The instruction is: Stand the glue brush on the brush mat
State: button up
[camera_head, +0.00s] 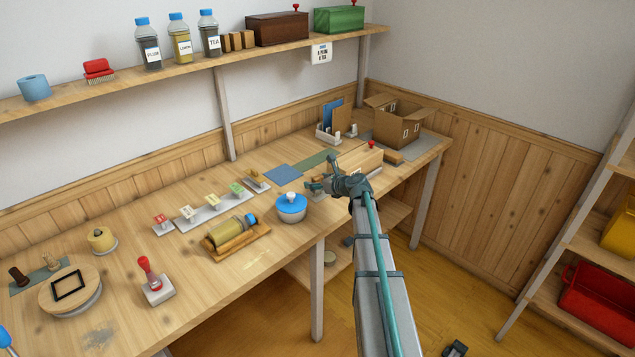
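I cannot surely pick out the glue brush. A red item with bristles (98,70) lies on the shelf, and a blue-ended object (4,338) is cut off at the left edge. Which mat is the brush mat is unclear: a blue mat (283,174) and a green mat (322,157) lie behind my gripper.
A cardboard box (397,122) stands open at the bench's far right.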

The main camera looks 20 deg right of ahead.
jog(key=shift+s, duration=0.2)
dwell(0.6)
jog(key=shift+p+v, duration=1.3)
jog(key=shift+v, duration=2.55)
jog(key=shift+r, duration=0.1)
jog(key=v, duration=1.2)
jog(key=shift+w+r, duration=0.1)
